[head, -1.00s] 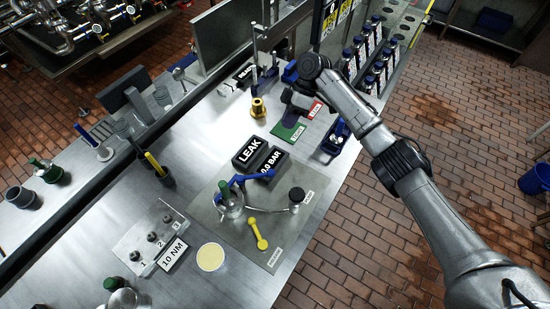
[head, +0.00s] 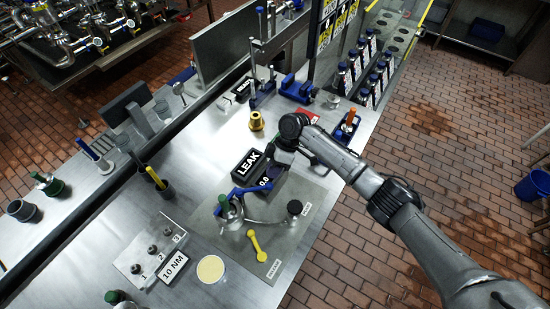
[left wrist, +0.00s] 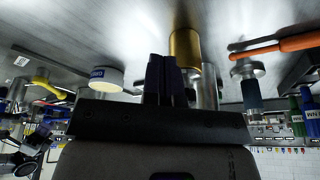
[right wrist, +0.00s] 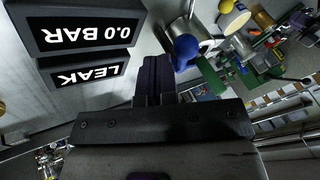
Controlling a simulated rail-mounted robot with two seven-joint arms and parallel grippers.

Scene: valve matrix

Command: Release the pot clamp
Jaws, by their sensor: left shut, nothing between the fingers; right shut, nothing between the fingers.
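The pot (head: 230,212) is a small metal vessel with a green part on top, standing on the grey mat (head: 275,235). A blue lever-like handle (head: 243,189), apparently the clamp, reaches from the pot toward the displays. My right gripper (head: 274,170) is shut and empty, over the small pressure display near the handle's far end. In the right wrist view a blue knob (right wrist: 186,47) shows just right of the shut fingers, apart from them as far as I can see. My left gripper (left wrist: 166,80) is shut and empty; the head view does not show it.
The LEAK display (head: 248,163) stands close by; the 0.0 BAR display (right wrist: 85,33) is partly hidden by my arm in the head view. A yellow wrench-like tool (head: 257,246) lies on the mat. A black-capped piece (head: 294,208) stands right of the pot.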

